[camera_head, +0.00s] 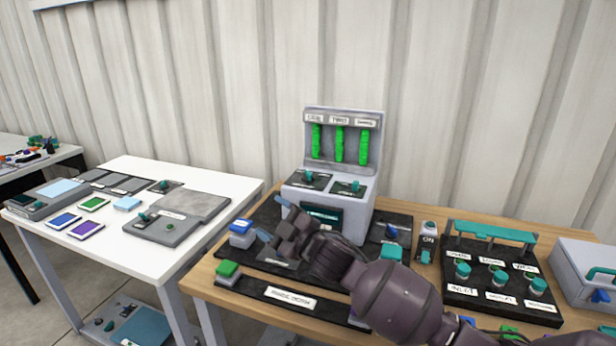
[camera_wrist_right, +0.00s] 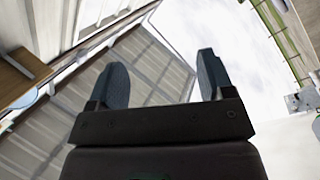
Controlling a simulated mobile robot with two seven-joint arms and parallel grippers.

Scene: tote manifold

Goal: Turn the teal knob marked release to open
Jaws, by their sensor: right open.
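A black panel (camera_head: 490,300) at the right of the wooden table carries several teal knobs. They include a left knob (camera_head: 463,270), a middle knob (camera_head: 499,277) and a right knob (camera_head: 530,281). White labels sit above and below them. One reads INLET, but I cannot tell which one reads release. My right gripper (camera_head: 272,218) is open and empty, in front of the grey console and well left of the panel. My left gripper is out of view.
A grey console (camera_head: 345,115) with green tubes stands behind my right arm. A blue button (camera_head: 241,227) and a green button (camera_head: 228,268) are near the table's left edge. A teal bar (camera_head: 495,230) rises behind the knobs. A grey box (camera_head: 575,265) stands at right.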

